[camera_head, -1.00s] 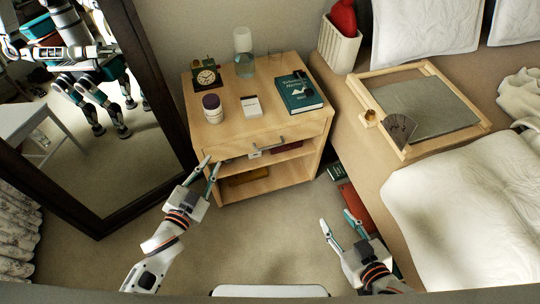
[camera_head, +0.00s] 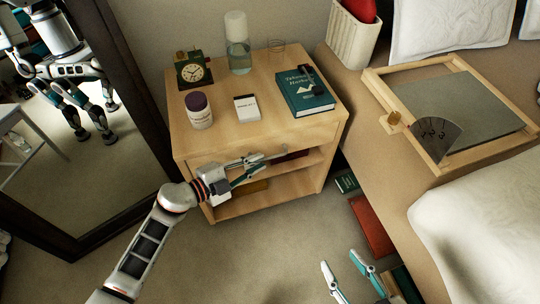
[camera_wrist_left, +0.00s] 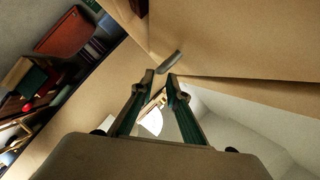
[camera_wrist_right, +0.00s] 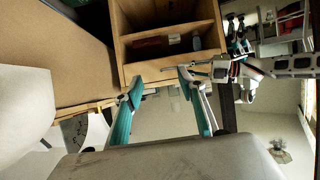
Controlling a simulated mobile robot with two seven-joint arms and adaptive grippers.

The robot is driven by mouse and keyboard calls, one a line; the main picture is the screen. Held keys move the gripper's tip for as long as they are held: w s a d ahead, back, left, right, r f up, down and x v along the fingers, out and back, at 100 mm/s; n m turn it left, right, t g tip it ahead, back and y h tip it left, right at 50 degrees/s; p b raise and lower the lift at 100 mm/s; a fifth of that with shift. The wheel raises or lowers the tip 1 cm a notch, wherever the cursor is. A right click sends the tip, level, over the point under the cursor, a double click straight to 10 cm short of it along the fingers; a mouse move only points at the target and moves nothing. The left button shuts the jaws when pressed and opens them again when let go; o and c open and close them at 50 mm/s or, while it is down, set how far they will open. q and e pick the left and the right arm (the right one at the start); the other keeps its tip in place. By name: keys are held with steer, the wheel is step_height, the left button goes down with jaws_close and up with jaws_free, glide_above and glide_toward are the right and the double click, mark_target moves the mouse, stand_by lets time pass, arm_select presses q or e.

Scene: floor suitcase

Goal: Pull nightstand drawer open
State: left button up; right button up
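The wooden nightstand (camera_head: 262,124) stands at the upper middle of the head view. Its top drawer looks shut, its front partly hidden by my left arm. The grey bar handle shows in the left wrist view (camera_wrist_left: 170,63), just beyond the fingertips. My right gripper (camera_head: 340,258) is open and empty, low over the floor, apart from the nightstand.
On top stand a clock (camera_head: 194,71), a jar (camera_head: 199,111), a bottle (camera_head: 238,50), a small white box (camera_head: 247,108) and a teal book (camera_head: 304,92). Books (camera_head: 372,226) lie on the floor beside the bed.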

mark_target(269, 157)
arm_select(q)
steer(key=x, duration=0.1)
steer(key=b+x, duration=0.1)
steer(key=x, duration=0.2)
steer(key=shift+w+d+f, duration=0.15)
steer(key=shift+d+f, duration=0.15)
steer(key=shift+f, duration=0.1)
steer(key=shift+w+d+b, duration=0.15)
steer(key=shift+d+b, duration=0.05)
steer(key=shift+b, duration=0.1)
steer(key=shift+w+d+r, duration=0.1)
steer(key=shift+w+r, duration=0.05)
arm_select(e)
steer(key=shift+w+a+r+m, duration=0.4)
steer(key=shift+a+r, duration=0.3)
arm_select(q)
jaws_close()
arm_select(e)
steer(key=shift+f, duration=0.1)
